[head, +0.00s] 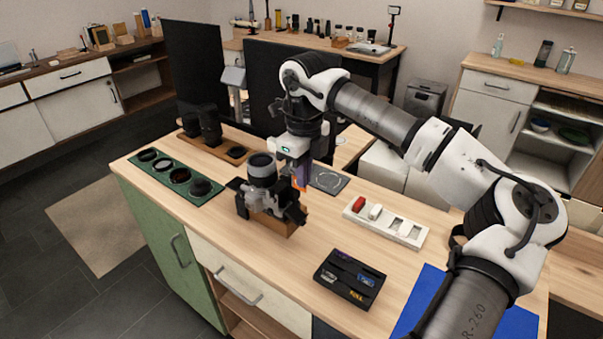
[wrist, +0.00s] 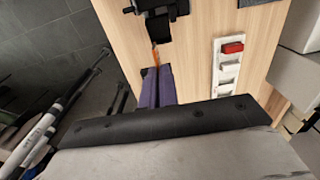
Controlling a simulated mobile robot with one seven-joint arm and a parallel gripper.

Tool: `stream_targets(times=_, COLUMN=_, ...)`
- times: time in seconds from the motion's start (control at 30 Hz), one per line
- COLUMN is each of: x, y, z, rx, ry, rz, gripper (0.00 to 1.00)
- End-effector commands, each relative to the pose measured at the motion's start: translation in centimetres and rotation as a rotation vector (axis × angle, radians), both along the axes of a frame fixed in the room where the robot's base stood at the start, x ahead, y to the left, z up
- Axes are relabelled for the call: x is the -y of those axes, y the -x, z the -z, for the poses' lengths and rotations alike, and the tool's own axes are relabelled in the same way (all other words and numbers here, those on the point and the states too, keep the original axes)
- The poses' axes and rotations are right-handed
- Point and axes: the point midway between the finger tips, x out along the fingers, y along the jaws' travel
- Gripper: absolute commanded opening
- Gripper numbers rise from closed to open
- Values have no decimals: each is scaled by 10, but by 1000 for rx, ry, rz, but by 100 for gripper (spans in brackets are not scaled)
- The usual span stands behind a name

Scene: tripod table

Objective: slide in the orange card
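The orange card (head: 301,182) is a small orange sliver below my gripper, just right of the camera. It shows as a thin orange strip at the fingertips in the wrist view (wrist: 155,56). My gripper (head: 298,172) points down, its purple fingers (wrist: 157,82) close together on the card. The dark grey camera (head: 262,172) with its round top stands on a wooden block (head: 272,223) near the table's front edge. Part of it shows at the top of the wrist view (wrist: 158,18). The card's lower end is close to the camera; I cannot tell whether they touch.
A black tray (head: 328,280) with small labelled cards lies to the front right. Behind it is a white tray (head: 408,240) with red and white blocks. A green tray of filters (head: 214,196) and a wooden lens tray (head: 188,137) are left. A blue mat (head: 410,310) lies right.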

Motion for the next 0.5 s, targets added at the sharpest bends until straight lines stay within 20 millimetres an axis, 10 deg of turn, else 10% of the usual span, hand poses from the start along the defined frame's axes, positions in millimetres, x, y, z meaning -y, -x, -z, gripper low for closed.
stream_targets(times=0.5, x=-2, y=-1, z=20, rx=-1, ry=1, rz=0, gripper=0)
